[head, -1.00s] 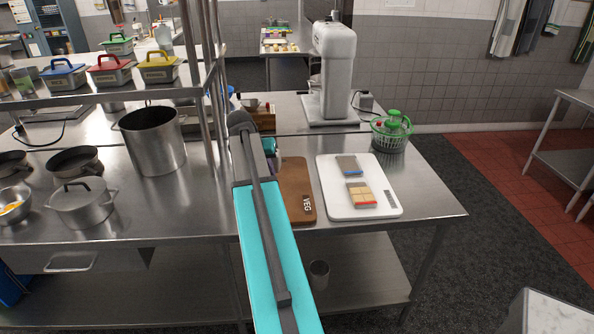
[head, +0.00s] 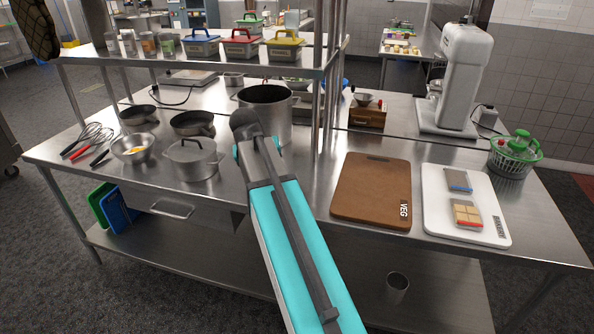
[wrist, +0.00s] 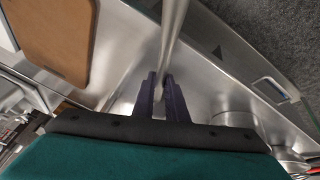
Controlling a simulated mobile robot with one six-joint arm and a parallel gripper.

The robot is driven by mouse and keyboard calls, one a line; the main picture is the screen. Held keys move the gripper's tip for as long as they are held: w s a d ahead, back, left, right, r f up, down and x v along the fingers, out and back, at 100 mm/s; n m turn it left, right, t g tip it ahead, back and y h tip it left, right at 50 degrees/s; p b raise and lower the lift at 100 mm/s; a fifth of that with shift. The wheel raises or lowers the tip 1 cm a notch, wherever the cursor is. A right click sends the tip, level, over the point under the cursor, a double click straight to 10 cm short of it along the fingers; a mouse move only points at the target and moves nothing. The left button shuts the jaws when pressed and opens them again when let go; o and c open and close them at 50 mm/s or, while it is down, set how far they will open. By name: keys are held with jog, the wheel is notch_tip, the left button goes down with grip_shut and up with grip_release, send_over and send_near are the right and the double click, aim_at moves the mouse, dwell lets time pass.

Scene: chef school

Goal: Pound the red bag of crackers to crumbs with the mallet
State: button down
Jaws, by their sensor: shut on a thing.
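The red-edged bag of crackers (head: 467,213) lies flat on the white board (head: 485,232) at the right of the steel table. Its squares look whole. My gripper (wrist: 161,92) shows in the wrist view, its two dark purple fingers shut on a pale grey rod (wrist: 174,38). The rod runs up out of the picture and looks like the mallet's handle; no mallet head is visible. In the head view my arm hides the gripper, over the table near the tall pot, well left of the bag.
A blue-edged bag (head: 458,181) lies just behind the red one. A brown board (head: 372,190) with VEG lettering is bare. A tall pot (head: 266,120), a lidded pot (head: 193,160) and shelf posts (head: 321,110) stand near my arm. A salad spinner (head: 515,155) stands at the right.

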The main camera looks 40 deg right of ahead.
jog(key=a+n+t+y+b, duration=0.1)
jog(key=a+n, duration=0.4)
jog(key=a, duration=1.8)
jog(key=shift+w+t+y+b, duration=0.3)
jog(key=shift+w+b, duration=0.1)
jog(key=shift+b, duration=0.45)
jog(key=shift+a+f, duration=0.1)
